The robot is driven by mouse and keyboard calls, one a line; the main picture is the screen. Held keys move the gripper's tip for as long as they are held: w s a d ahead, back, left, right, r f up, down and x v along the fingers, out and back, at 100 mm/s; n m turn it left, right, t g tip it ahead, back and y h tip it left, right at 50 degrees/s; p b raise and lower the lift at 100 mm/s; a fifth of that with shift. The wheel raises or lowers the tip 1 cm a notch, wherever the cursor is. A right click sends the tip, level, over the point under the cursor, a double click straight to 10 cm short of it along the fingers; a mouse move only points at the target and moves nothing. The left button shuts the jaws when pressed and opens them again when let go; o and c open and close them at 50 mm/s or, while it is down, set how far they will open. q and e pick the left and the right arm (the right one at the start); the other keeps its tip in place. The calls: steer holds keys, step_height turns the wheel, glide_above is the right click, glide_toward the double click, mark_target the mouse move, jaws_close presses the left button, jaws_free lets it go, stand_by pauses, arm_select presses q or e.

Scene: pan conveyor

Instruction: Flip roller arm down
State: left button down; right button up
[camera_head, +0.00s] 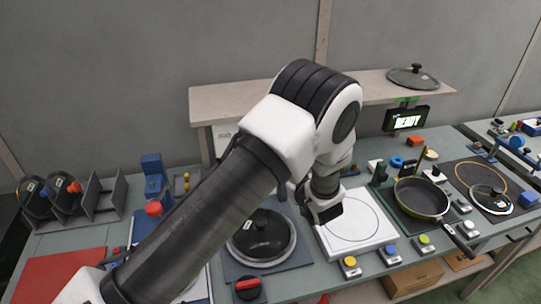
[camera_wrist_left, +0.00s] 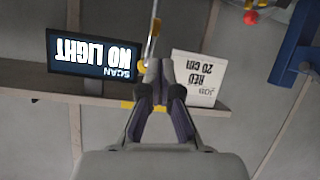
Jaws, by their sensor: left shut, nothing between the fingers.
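I cannot clearly tell which part is the roller arm. A blue bar (camera_head: 512,152) with rounded ends stands at the far right of the bench and may be it. My left arm crosses the middle of the head view. Its gripper (camera_head: 322,212) is over the left side of the white square plate, its tips hard to see. In the left wrist view my left gripper (camera_wrist_left: 160,85) is shut and empty. A thin metal rod (camera_wrist_left: 153,38) with a yellow end (camera_wrist_left: 142,65) shows just beyond the fingertips; I cannot tell whether they touch. My right gripper is not in view.
A pan (camera_head: 420,198) sits right of the white plate (camera_head: 355,222). A glass lid (camera_head: 262,238) lies left of it. A blue stand (camera_head: 155,175) is at the left. The left wrist view shows a NO LIGHT screen (camera_wrist_left: 95,53) and a job card (camera_wrist_left: 198,78).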

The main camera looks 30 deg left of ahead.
arm_select(q)
steer(key=p+x, duration=0.1)
steer(key=x, duration=0.1)
steer(key=p+x, duration=0.1)
steer(key=x, duration=0.2)
steer(key=p+x, duration=0.2)
steer(key=shift+w+a+r, duration=0.25)
steer(key=shift+a, duration=0.05)
steer(key=shift+w+a+f, duration=0.2)
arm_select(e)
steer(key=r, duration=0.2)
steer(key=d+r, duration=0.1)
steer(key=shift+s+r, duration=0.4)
arm_select(q)
steer(key=shift+s+d+r, duration=0.1)
